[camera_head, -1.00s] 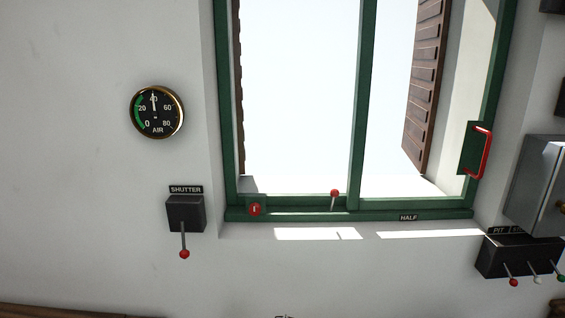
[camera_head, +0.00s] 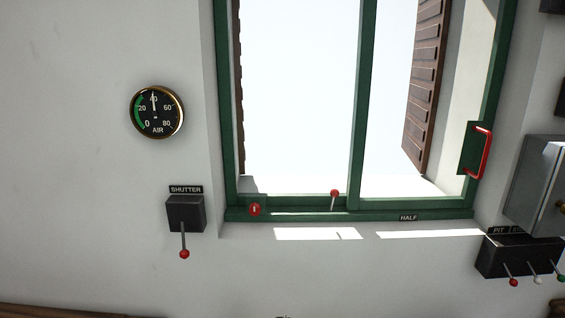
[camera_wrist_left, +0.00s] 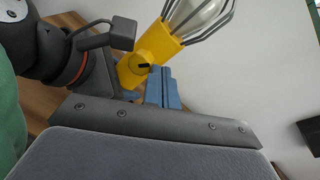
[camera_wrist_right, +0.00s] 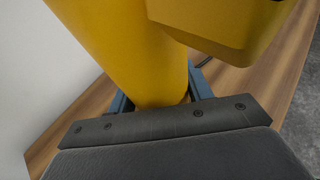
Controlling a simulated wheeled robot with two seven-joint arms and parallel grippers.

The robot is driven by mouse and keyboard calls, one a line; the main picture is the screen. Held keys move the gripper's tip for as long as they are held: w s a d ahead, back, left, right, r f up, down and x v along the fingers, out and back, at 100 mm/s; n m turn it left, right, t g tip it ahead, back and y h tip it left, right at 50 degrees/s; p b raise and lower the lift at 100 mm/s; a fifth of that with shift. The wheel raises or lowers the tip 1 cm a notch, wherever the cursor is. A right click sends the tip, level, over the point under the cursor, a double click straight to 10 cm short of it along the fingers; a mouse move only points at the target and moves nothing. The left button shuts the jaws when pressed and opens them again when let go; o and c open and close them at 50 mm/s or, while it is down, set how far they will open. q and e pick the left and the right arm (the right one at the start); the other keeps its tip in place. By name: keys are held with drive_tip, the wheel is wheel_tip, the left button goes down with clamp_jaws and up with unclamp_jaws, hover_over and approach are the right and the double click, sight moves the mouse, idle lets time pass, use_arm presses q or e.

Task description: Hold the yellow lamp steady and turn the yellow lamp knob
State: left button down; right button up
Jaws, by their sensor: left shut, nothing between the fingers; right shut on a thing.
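The yellow lamp (camera_wrist_left: 157,40), with a grey wire cage over a pale bulb, is tilted in the left wrist view. In the right wrist view the lamp's yellow body (camera_wrist_right: 130,45) fills the middle. My right gripper (camera_wrist_right: 160,92) is shut on it, a blue finger at each side. The fingertips are partly hidden behind the body. Neither gripper shows in the head view.
A wooden surface (camera_wrist_right: 95,105) lies under the lamp by a pale wall. In the head view are a green-framed window (camera_head: 362,105), an AIR gauge (camera_head: 157,112), a SHUTTER lever box (camera_head: 185,213) and a lever box (camera_head: 515,256) at the right.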

use_arm(q)
drive_tip(key=shift+s+d+f, duration=0.1)
drive_tip(key=shift+f, duration=0.45)
drive_tip(key=f+v, duration=0.1)
drive_tip(key=v, duration=0.5)
drive_tip(key=shift+a+r, duration=0.4)
drive_tip(key=shift+s, duration=0.1)
